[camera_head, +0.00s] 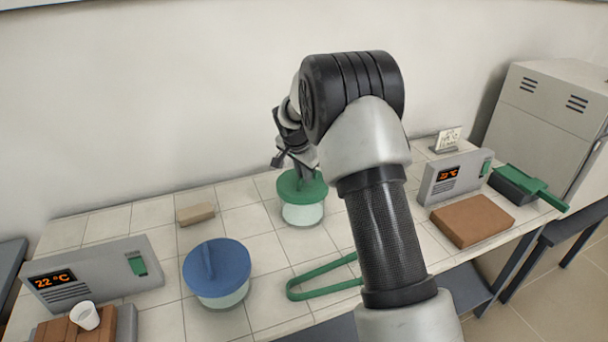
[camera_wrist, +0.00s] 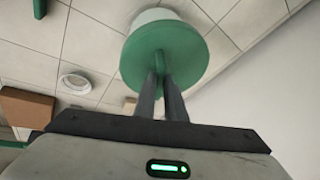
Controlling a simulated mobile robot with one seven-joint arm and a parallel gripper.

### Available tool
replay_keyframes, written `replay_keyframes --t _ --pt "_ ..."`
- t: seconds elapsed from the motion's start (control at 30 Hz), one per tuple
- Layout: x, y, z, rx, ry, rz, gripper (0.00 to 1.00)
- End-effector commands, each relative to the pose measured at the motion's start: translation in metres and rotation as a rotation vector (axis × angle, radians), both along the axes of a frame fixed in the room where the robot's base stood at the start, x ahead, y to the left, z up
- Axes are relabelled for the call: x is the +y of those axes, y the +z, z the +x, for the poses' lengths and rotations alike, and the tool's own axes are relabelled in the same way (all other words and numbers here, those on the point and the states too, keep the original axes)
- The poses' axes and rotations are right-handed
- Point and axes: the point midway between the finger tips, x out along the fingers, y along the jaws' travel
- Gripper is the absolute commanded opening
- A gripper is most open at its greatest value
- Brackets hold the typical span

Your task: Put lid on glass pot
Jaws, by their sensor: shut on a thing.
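A green round lid (camera_head: 291,191) sits over a pale glass pot (camera_head: 303,214) at the back middle of the tiled bench. My gripper (camera_head: 302,177) points down and is shut on the lid's handle. In the wrist view, my gripper's fingers (camera_wrist: 161,82) close on the handle of the green lid (camera_wrist: 185,57), and the glass pot's pale edge (camera_wrist: 153,16) shows beyond it. The lid looks level and lined up with the pot; I cannot tell whether it touches the rim. A second glass pot (camera_head: 225,300) with a blue lid (camera_head: 217,267) stands front left.
Green tongs (camera_head: 318,279) lie in front. A furnace controller (camera_head: 92,274) and white cup (camera_head: 84,316) are at left. A beige block (camera_head: 196,213) lies behind. A brown block (camera_head: 472,220) and another controller (camera_head: 455,177) are at right. Bare tiles separate the pots.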

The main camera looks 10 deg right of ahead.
Motion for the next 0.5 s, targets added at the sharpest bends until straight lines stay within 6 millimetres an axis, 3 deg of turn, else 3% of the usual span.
replay_keyframes --t 0.5 --pt "0.0001 -0.0032 0.0002 -0.001 0.000 0.000 0.00"
